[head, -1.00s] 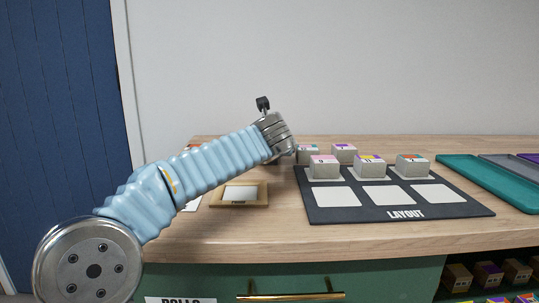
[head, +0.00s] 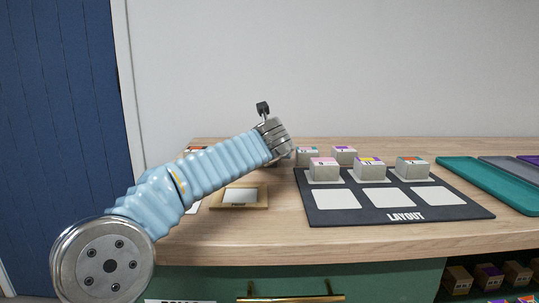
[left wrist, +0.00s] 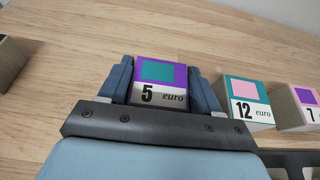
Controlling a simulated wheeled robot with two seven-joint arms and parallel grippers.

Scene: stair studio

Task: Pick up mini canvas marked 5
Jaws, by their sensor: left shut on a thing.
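The mini canvas marked 5 (left wrist: 160,82) shows in the left wrist view, a block with a purple and teal top and the print "5 euro". My left gripper (left wrist: 162,85) is shut on it, one finger at each side. In the head view my left arm reaches in from the left to the back of the table, and its hand (head: 277,138) hides most of the held canvas. Whether the canvas is lifted off the table is hard to tell. My right gripper is not in view.
The canvas marked 12 (left wrist: 246,101) stands close to the right of my gripper, with the canvas marked 7 (left wrist: 300,106) beyond it. The dark layout board (head: 408,214) bears several blocks. A wooden frame (head: 263,196) lies left of it. Coloured trays (head: 487,180) lie at the right.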

